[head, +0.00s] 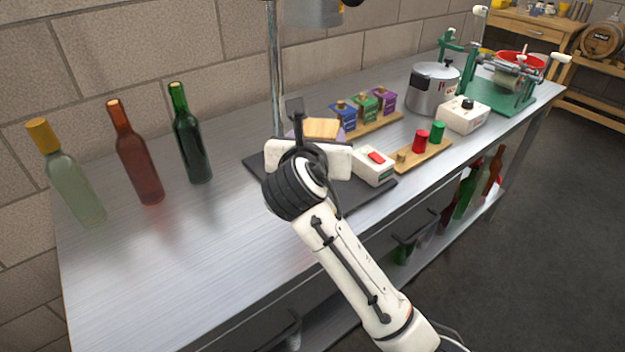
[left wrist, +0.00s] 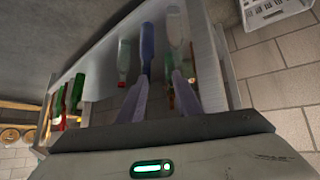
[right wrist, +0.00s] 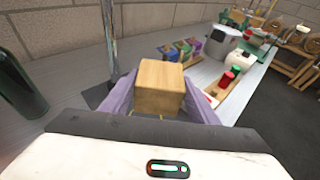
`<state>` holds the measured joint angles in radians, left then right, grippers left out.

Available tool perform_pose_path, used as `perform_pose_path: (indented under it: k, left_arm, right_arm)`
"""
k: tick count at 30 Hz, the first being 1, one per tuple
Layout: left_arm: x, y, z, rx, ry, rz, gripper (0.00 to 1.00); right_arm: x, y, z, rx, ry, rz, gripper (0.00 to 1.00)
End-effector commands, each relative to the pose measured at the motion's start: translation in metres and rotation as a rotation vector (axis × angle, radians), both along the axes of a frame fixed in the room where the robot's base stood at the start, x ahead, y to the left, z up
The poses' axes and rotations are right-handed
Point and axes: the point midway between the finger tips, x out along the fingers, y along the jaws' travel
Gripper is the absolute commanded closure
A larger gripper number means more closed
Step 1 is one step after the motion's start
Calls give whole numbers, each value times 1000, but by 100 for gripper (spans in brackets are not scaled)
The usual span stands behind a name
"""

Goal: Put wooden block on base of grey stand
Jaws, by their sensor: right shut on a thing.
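The wooden block (right wrist: 160,88) is a plain light-brown cube between the fingers of my right gripper (right wrist: 160,100). In the head view the block (head: 322,129) shows just beyond my right gripper (head: 315,138), over the grey stand's area. The stand has a dark flat base (head: 262,172) on the bench and an upright pole (head: 275,75). The base (right wrist: 97,95) is mostly hidden behind the block and fingers in the right wrist view. I cannot tell whether the block touches it. My left gripper (left wrist: 162,95) is open and empty, facing the bench's lower shelf.
Three bottles, clear (head: 78,190), brown (head: 136,160) and green (head: 191,140), stand on the bench's left. A white box with a red switch (head: 373,165) sits close to the right of my right gripper. Small tins (head: 365,107) and a steel pot (head: 433,90) stand beyond.

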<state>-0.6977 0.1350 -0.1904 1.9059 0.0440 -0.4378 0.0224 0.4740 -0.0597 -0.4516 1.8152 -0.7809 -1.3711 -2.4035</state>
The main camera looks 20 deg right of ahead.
Motion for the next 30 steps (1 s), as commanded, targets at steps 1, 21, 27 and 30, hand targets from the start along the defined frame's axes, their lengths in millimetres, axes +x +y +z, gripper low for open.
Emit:
perform_pose_path:
  k: [1, 21, 27, 30]
  left_arm:
    - [0, 0, 0, 0, 0, 0, 69]
    - [13, -1, -4, -1, -27, -1, 69]
    - [11, -1, -8, 0, -22, -3, 69]
    - [10, -2, -7, -1, -20, -4, 69]
  right_arm:
    - [12, 3, 4, 3, 0, 9, 72]
    - [26, 6, -73, -2, 3, 26, 72]
    - [26, 6, -95, -2, 0, 27, 72]
    - [26, 6, -94, -2, -1, 27, 72]
